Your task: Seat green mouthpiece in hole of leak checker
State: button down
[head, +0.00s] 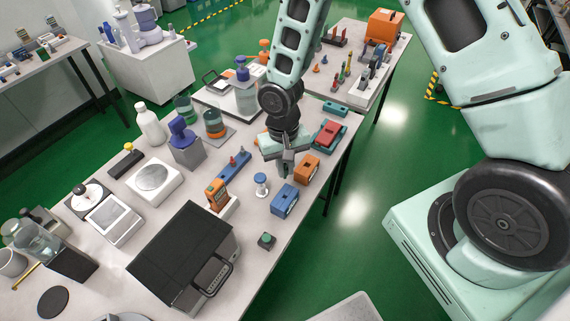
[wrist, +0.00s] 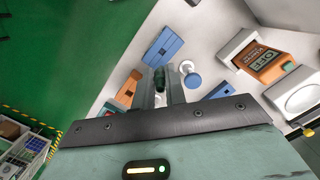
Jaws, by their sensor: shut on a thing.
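My gripper (head: 286,171) hangs over the right part of the table, pointing down. In the wrist view its two fingers (wrist: 160,88) are shut on a small dark green piece, the green mouthpiece (wrist: 160,79). In the head view the fingers hide the mouthpiece. An orange handheld tester (head: 216,194) stands in a white holder left of the gripper; it also shows at the right of the wrist view (wrist: 264,62). A blue box (head: 284,201) and an orange box (head: 307,168) lie close to the gripper. I cannot tell which device is the leak checker, and no hole is clear.
A large black-topped case (head: 183,252) fills the front. A red device (head: 329,134) lies behind the gripper.

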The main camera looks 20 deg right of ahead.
jog(key=b, duration=0.3)
send_near(286, 199)
jog(key=shift+s+f+b, duration=0.2)
jog(key=shift+f+b, duration=2.35)
jog(key=shift+f, duration=0.6)
dwell(1.5)
jog(key=c, duration=1.3)
grip_release()
jog(key=shift+c, duration=0.2)
jog(key=shift+r, duration=0.15)
notch_tip(286, 199, up, 17)
jog(key=w+b, duration=0.1)
jog(key=w, duration=0.1)
